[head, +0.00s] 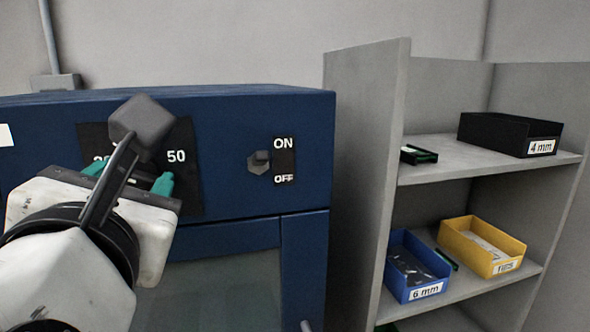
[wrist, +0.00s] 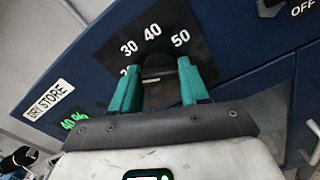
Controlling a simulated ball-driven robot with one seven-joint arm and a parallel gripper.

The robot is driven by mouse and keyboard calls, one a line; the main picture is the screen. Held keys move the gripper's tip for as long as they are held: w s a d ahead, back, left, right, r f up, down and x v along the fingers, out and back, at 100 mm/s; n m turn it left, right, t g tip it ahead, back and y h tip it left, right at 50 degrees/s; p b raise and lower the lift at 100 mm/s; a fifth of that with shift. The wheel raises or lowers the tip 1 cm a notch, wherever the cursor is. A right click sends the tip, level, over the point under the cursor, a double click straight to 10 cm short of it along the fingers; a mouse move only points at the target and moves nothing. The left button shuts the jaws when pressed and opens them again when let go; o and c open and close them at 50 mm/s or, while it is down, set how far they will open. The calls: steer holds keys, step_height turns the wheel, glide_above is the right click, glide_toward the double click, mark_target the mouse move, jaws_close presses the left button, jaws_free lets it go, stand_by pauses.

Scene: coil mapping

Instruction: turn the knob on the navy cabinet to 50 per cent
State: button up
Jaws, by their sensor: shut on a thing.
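The navy cabinet (head: 232,118) stands at left in the head view. Its black dial plate (head: 184,135) shows the number 50 beside my wrist; the wrist view shows 30, 40 and 50 on the plate (wrist: 196,58). My gripper (head: 130,174) has its teal fingers on either side of the dark knob (wrist: 158,74), shut on it. The knob's far end lies just below the 40; I cannot make out a pointer mark. A green readout (wrist: 74,121) beside the dial reads 40 %. My wrist hides most of the dial in the head view.
An ON/OFF toggle switch (head: 259,161) sits on the cabinet right of the dial. A grey shelf unit (head: 366,150) stands to the right, holding a black bin (head: 490,133), a blue bin (head: 402,280) and a yellow bin (head: 466,251). A DRY STORE label (wrist: 48,100) is left of the dial.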

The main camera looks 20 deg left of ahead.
steer(key=shift+m+p, duration=0.3)
steer(key=shift+r+m+p, duration=0.1)
steer(key=shift+m+p, duration=0.65)
steer(key=shift+m, duration=0.25)
steer(key=m+p, duration=0.2)
steer(key=m, duration=0.1)
steer(key=shift+m, duration=0.4)
steer(key=m+p, duration=0.1)
steer(key=m, duration=0.2)
steer(key=shift+m, duration=0.3)
steer(key=m+p, duration=0.1)
steer(key=m, duration=0.2)
steer(key=shift+m, duration=0.3)
steer(key=m, duration=0.6)
steer(key=shift+f, duration=0.25)
steer(key=m, duration=0.7)
steer(key=shift+b, duration=0.3)
